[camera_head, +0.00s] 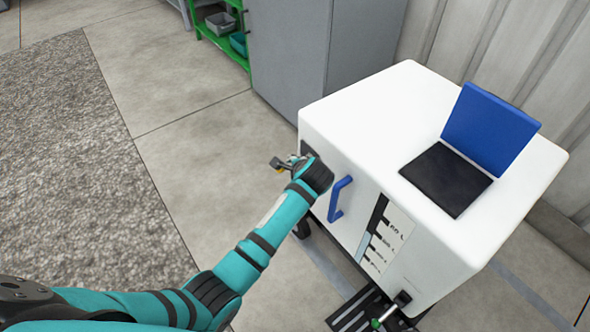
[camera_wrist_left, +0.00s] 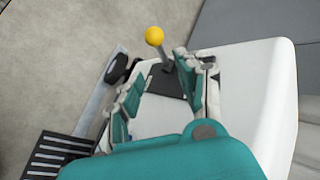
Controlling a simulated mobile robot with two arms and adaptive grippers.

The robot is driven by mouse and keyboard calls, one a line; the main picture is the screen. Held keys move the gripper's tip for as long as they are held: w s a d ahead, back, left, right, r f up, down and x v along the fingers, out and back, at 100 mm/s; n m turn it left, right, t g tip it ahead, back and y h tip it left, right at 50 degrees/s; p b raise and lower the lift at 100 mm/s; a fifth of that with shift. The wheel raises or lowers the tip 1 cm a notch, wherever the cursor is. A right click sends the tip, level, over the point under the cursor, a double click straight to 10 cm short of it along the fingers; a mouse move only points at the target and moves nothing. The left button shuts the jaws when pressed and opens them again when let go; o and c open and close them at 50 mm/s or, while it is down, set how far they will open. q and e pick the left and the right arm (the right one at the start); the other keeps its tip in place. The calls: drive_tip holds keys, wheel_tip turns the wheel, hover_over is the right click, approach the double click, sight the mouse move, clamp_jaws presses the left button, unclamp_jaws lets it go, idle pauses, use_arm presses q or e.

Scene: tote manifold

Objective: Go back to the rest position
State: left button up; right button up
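My left arm reaches from the lower left of the head view to the left side of a white machine (camera_head: 369,97). My left gripper (camera_head: 296,163) is at the machine's left edge, small and partly hidden by its own wrist there. In the left wrist view its two teal-and-grey fingers (camera_wrist_left: 156,78) are spread apart, with nothing held between them. A grey lever with a yellow ball knob (camera_wrist_left: 154,36) stands just beyond the fingertips, nearer the right finger; contact cannot be told. My right gripper is in neither view.
A blue handle (camera_head: 338,198) sticks out of the machine's front, close to my left wrist. A blue screen (camera_head: 489,128) and black pad (camera_head: 445,179) are on top. A grey cabinet (camera_head: 290,45) stands behind. Open floor (camera_head: 190,110) lies left of the arm.

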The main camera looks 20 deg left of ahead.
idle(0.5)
use_arm(q)
drive_tip(key=s+a+f+n+g+h, duration=0.25)
drive_tip(key=s+f+n, duration=0.25)
drive_tip(key=s+f, duration=0.75)
drive_tip(key=s+a+f+n+g+p, duration=0.1)
drive_tip(key=s+p, duration=0.5)
drive_tip(key=s, duration=0.7)
drive_tip(key=s+a+f+n+g+h+p, duration=0.1)
drive_tip(key=s+f+n+p, duration=0.3)
drive_tip(key=s, duration=1)
drive_tip(key=s+a+f+n+g+h+p, duration=0.1)
drive_tip(key=s+f+p, duration=0.5)
drive_tip(key=s, duration=0.7)
drive_tip(key=shift+s+a+n+g+p, duration=0.25)
drive_tip(key=shift+a+n+g+p, duration=0.4)
drive_tip(key=shift+a+p, duration=0.4)
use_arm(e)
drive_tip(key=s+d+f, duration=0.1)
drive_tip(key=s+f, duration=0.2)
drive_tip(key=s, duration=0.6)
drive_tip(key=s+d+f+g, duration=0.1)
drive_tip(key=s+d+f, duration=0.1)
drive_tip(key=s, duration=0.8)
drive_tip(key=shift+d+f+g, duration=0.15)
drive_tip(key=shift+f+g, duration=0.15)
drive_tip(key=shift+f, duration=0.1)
